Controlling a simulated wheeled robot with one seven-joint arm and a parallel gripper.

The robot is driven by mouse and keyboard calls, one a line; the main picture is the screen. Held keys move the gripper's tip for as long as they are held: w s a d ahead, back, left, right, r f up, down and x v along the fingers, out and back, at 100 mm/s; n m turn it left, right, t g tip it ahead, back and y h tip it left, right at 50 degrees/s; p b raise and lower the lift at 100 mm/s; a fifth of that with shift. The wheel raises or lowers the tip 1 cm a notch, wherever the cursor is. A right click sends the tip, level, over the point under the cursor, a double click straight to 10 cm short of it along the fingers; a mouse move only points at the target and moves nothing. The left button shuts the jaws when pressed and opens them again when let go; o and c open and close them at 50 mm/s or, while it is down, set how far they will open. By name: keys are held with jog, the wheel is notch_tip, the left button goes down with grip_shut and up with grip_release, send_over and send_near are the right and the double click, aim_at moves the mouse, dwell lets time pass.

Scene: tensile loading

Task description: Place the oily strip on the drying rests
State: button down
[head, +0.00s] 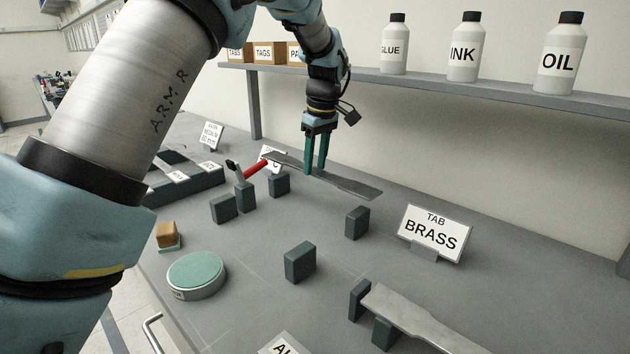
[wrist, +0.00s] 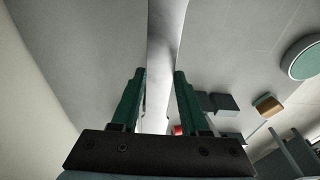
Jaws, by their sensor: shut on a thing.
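My gripper (head: 315,172) is shut on a flat grey metal strip (head: 355,186), held near its middle above the bench. In the wrist view the strip (wrist: 162,50) runs away from between my green fingers (wrist: 155,85). I cannot tell from its surface whether it is oily. Dark rest blocks stand on the bench: one (head: 357,222) below the strip's right end, one (head: 299,262) nearer the front, and several at left, including one (head: 278,184). No label shows which are the drying rests.
A second metal strip (head: 425,320) lies on dark blocks at front right. A BRASS sign (head: 435,232) stands behind it. A red-handled tool (head: 256,168) is by the left blocks. A round green-topped pad (head: 196,271) sits front left. A shelf (head: 440,86) with bottles runs behind.

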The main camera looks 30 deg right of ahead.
aim_at(316, 172)
jog(key=shift+f+p, duration=0.45)
jog(key=shift+f, duration=1.95)
jog(key=shift+f, duration=0.1)
jog(key=shift+c, duration=2)
grip_release()
jog(key=shift+f, duration=0.1)
jog(key=r, duration=0.4)
jog(key=s+r+b, duration=0.1)
jog(key=r, duration=0.7)
jog(key=shift+s+d+r+b, duration=0.1)
jog(key=shift+s+d+b, duration=0.1)
jog(key=shift+s+b, duration=0.15)
